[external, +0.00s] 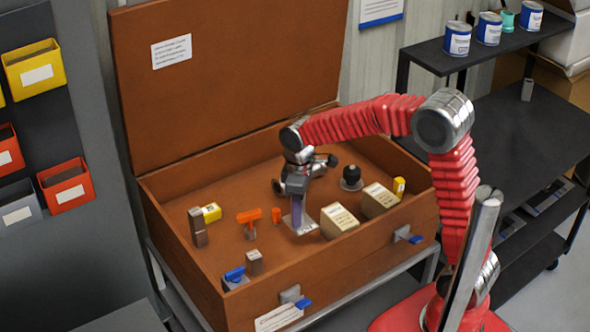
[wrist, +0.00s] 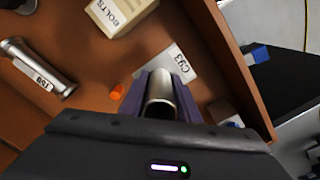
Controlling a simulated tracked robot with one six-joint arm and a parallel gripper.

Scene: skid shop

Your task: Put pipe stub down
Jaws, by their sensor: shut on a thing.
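The pipe stub (wrist: 160,92) is a short, shiny grey metal cylinder. In the wrist view it sits between the purple fingers of my gripper (wrist: 160,100), which is shut on it. In the external view my gripper (external: 299,212) points down inside the open brown chest (external: 165,225), over a white labelled card (external: 301,226). The fingers hide the stub there. In the wrist view the card (wrist: 178,63) lies just beyond the fingertips. I cannot tell whether the stub touches it.
Cream boxes (external: 340,221) (external: 378,200) stand close on the right. An orange cylinder (external: 276,215) and an orange-topped tool (external: 249,222) stand left. A grey metal pipe piece (wrist: 38,68) lies farther off. The chest's front wall (external: 345,268) is near. Some floor at the left is bare.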

